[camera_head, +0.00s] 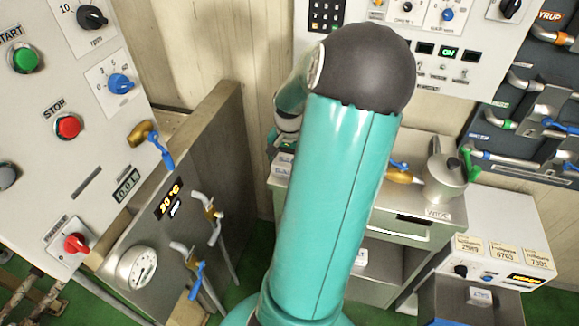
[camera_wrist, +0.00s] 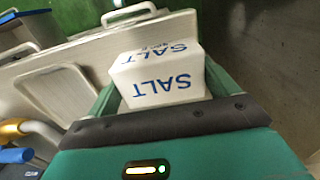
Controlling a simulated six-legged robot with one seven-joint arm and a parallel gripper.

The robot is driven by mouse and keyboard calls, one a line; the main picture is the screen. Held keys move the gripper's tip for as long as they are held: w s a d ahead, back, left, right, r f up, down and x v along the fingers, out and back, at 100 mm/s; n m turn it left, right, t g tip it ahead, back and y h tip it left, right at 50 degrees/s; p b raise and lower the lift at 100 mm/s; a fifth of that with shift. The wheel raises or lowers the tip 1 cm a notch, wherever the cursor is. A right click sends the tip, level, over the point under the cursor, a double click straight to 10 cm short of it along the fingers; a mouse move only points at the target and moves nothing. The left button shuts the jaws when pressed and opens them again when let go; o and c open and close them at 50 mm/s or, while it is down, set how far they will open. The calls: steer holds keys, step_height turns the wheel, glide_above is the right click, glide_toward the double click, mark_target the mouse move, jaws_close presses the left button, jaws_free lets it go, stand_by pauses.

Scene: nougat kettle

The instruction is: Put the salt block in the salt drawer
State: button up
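The salt block (camera_wrist: 160,77) is white with blue SALT lettering on two faces, upside down in the wrist view. My gripper (camera_wrist: 158,72) has its two green fingers against the block's sides and holds it in front of the dark palm edge. I cannot pick out a drawer marked for salt. A steel cabinet (camera_head: 441,210) with a drawer-like front stands right of my arm. A pale panel with a recessed rectangle (camera_wrist: 60,92) lies beyond the block in the wrist view.
A steel pot (camera_head: 444,178) and a brass-and-blue valve (camera_head: 402,174) sit on the cabinet top. A steel vat panel with a gauge (camera_head: 138,268) and valve handles (camera_head: 210,215) stands at left.

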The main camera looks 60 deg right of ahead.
steer(key=shift+c, duration=0.7)
steer(key=shift+r, duration=0.2)
